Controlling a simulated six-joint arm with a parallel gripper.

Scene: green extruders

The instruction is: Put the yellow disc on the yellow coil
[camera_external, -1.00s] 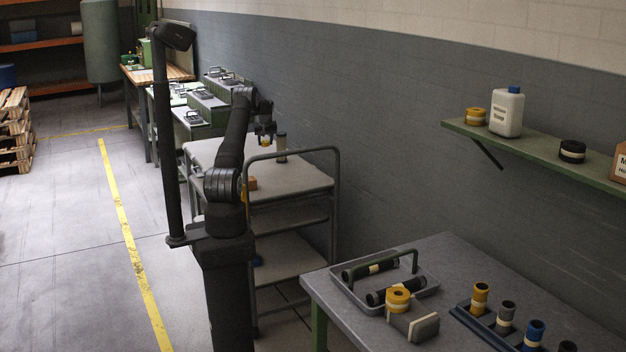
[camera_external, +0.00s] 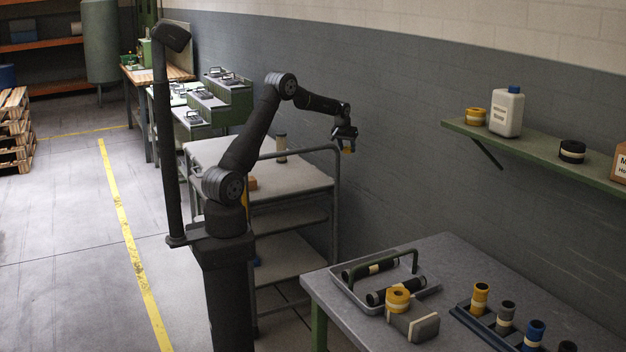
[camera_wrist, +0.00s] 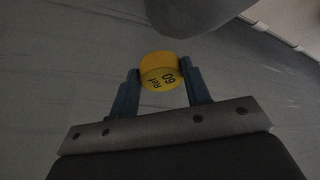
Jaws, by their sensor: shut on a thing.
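My gripper (camera_external: 345,139) is shut on a yellow disc (camera_wrist: 163,76), held between the two dark fingers (camera_wrist: 162,88). The disc carries dark lettering on its face. It also shows as a small yellow patch below the fingers in the external view (camera_external: 349,150). The gripper is in the air just beyond the cart's right rail, near the wall. A yellow coil with a pale band (camera_external: 398,299) sits by a grey block on the front table. Another banded yellow coil (camera_external: 475,116) sits on the wall shelf. My gripper is apart from both.
The front table (camera_external: 455,255) holds a grey tray (camera_external: 345,290) with a raised handle and a blue rack (camera_external: 475,325) of upright rolls. The shelf (camera_external: 540,148) also bears a white bottle (camera_external: 508,112) and a black coil (camera_external: 572,150). The cart's rail (camera_external: 338,200) stands below the arm.

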